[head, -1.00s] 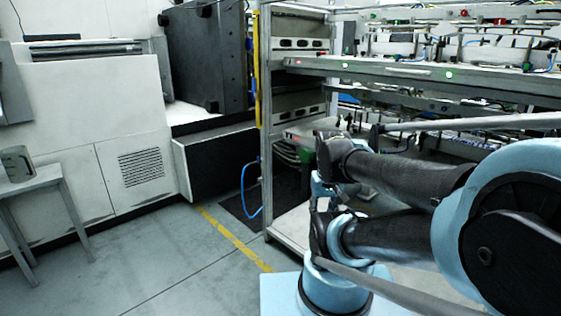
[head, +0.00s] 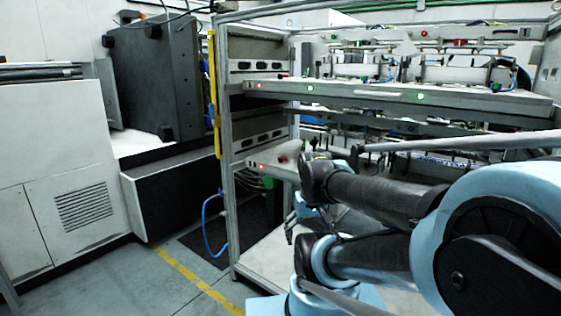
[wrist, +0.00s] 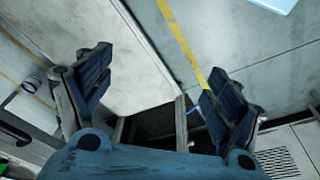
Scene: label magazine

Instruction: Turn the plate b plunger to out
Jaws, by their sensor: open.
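My gripper (wrist: 155,72) is open and empty in the wrist view, its two dark blue-padded fingers spread wide above the floor and a pale panel. In the head view my arm reaches in front of the rack and its end is mostly hidden. A long upper plate (head: 455,99) with green and red lights lies across the rack. A lower plate edge (head: 255,163) with a red light shows below it, mostly behind my arm. I cannot tell which is plate b. No plunger can be made out clearly.
The metal rack (head: 224,190) has an upright post and a yellow strip (head: 212,100) at its left. A blue hose (head: 206,222) hangs to the floor beside it. A dark cabinet (head: 158,80) and white machine panels stand left. The floor with a yellow line (head: 190,272) is clear.

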